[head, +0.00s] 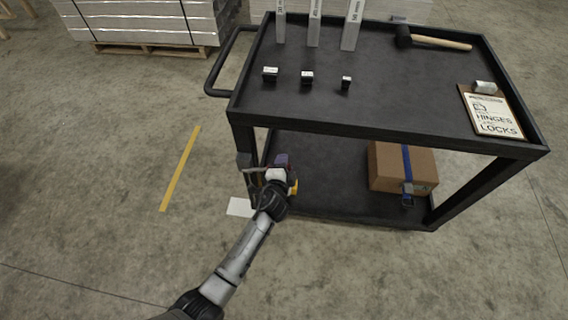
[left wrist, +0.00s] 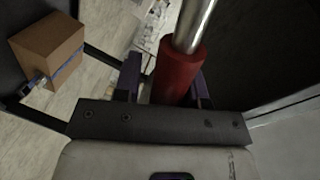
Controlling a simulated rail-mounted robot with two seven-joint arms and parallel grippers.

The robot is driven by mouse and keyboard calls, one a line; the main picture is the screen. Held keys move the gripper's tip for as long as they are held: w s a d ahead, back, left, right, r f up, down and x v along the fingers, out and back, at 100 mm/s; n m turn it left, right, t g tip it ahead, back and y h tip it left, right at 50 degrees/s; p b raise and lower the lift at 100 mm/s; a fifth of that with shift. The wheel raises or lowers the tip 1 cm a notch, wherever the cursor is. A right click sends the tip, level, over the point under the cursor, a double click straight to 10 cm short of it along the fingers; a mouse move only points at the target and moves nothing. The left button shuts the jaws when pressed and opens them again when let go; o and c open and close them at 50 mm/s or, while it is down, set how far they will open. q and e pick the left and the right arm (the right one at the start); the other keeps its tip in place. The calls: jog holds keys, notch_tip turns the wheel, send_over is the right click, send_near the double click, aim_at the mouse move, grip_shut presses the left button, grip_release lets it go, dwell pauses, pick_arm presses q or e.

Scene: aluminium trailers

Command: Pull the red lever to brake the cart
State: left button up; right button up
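The black cart (head: 335,107) stands ahead in the head view. My left gripper (head: 284,165) is low beside the cart's near left leg, above the lower shelf (head: 325,190). In the left wrist view the lever's red grip (left wrist: 181,75) with its bright metal rod (left wrist: 196,22) shows large. It lies between the two purple fingers of my left gripper (left wrist: 165,80). A gap shows between the left finger and the red grip, and the grip partly covers the right finger. The fingers look open around it. In the head view the red grip cannot be made out. My right gripper is not in view.
A cardboard box (head: 402,168) with a blue strap sits on the lower shelf. The top holds metal profiles, small black blocks, a mallet (head: 440,42) and a clipboard (head: 492,113). A stacked pallet (head: 140,25) stands behind.

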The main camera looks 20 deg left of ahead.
pick_arm(q)
jog(key=p+v, duration=0.4)
jog(key=v, duration=0.9)
jog(key=shift+s, duration=0.4)
